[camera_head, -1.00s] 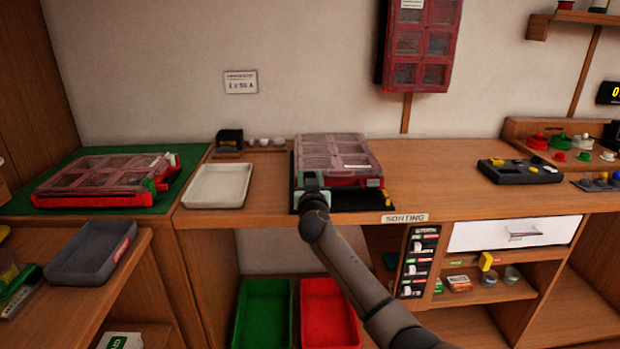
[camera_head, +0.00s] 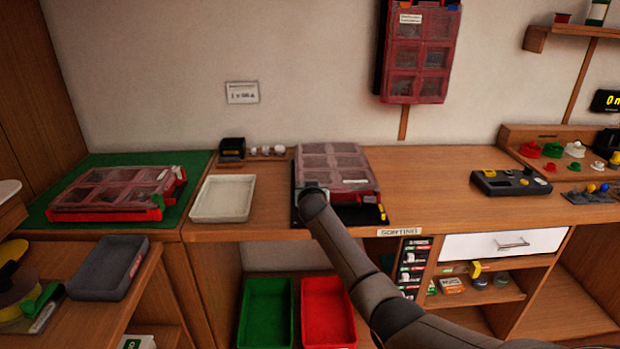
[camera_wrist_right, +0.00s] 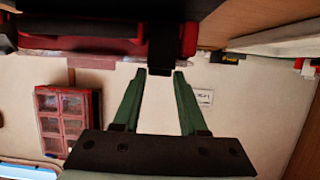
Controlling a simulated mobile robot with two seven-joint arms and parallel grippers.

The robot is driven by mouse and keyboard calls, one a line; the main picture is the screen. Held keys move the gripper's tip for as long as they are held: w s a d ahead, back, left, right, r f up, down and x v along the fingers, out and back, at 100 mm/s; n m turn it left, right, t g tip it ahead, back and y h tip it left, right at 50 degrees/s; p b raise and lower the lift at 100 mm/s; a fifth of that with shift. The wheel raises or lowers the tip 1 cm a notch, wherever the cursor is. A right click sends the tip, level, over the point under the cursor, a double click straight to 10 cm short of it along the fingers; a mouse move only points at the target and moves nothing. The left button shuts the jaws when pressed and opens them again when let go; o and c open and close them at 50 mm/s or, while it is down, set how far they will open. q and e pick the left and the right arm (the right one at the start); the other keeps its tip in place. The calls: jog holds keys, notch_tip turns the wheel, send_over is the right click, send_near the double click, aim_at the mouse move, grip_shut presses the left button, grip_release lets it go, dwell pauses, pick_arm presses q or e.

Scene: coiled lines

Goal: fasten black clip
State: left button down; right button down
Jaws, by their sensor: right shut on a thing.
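A red case with a clear compartment lid (camera_head: 335,160) lies on a black mat (camera_head: 372,216) on the bench. The lid looks lowered; I cannot tell whether it is fully seated. My right gripper (camera_head: 310,189) is at the case's front left corner, and my own wrist partly hides it. In the right wrist view the case's red edge (camera_wrist_right: 105,45) runs along the top. Whether the clip is latched is not visible. My left gripper is not in view.
A second red case (camera_head: 110,192) lies on a green mat (camera_head: 200,162) at left. A white tray (camera_head: 222,198) stands just left of my gripper. Green (camera_head: 266,312) and red (camera_head: 328,312) bins sit below. The bench right of the case is clear up to a dark device (camera_head: 506,183).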

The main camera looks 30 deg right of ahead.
jog(key=shift+w+d+r+g+y+p, duration=0.15)
jog(key=shift+w+d+g+y+p, duration=0.2)
jog(key=shift+g+p, duration=0.5)
jog(key=shift+a, duration=0.1)
jog(key=shift+c, duration=2.2)
grip_release()
jog(key=shift+s+a+r+p, duration=0.25)
jog(key=shift+s+p, duration=0.1)
jog(key=shift+p, duration=0.05)
jog(key=v, duration=1.1)
jog(key=shift+s+p, duration=0.25)
jog(key=shift+p, duration=0.1)
